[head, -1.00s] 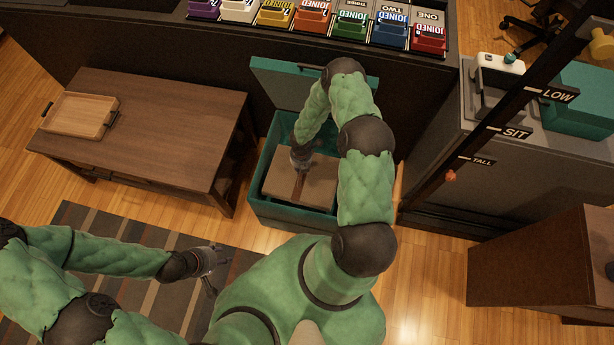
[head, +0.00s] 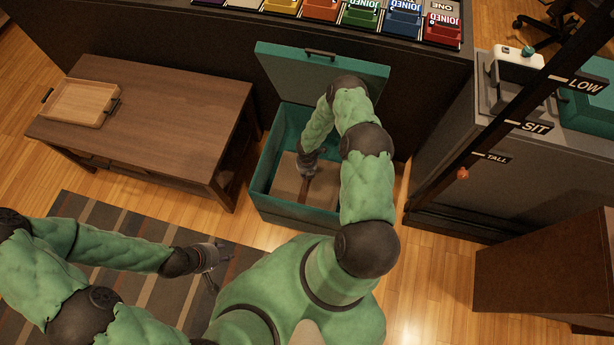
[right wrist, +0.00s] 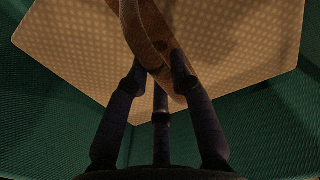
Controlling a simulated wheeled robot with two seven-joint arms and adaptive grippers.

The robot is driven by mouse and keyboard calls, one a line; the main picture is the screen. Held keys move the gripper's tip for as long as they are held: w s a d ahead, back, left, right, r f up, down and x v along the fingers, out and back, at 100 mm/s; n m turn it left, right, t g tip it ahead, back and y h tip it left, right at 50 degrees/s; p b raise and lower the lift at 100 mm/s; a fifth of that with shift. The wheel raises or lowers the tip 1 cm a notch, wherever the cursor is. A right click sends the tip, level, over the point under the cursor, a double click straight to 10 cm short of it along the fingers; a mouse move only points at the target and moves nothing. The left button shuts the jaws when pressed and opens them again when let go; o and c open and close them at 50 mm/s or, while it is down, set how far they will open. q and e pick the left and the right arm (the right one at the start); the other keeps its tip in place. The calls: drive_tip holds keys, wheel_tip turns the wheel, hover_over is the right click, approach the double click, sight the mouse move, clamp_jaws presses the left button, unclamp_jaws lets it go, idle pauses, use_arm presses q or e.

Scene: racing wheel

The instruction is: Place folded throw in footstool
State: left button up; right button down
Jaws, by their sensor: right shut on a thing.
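The footstool (head: 290,212) is a teal open box with its lid (head: 320,75) raised at the back. The folded throw (head: 285,182), tan with a brown strap, is inside the box, low between its walls. My right gripper (head: 303,172) reaches down into the box over the throw. In the right wrist view its fingers (right wrist: 160,85) are shut on the brown strap (right wrist: 148,35), with the tan throw (right wrist: 85,50) beyond and teal walls around. Whether the throw touches the bottom is hidden. My left gripper (head: 218,262) hangs empty over the rug, its fingers apart.
A brown coffee table (head: 150,120) with a wooden tray (head: 82,102) stands at the left. A striped rug (head: 110,225) lies in front. A dark post with LOW, SIT and TALL labels (head: 535,126) and a grey cabinet (head: 450,150) stand at the right.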

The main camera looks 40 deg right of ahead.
wheel_tip(320, 180, down, 2)
drive_tip(key=shift+r, duration=0.1)
drive_tip(key=c, duration=1.1)
unclamp_jaws()
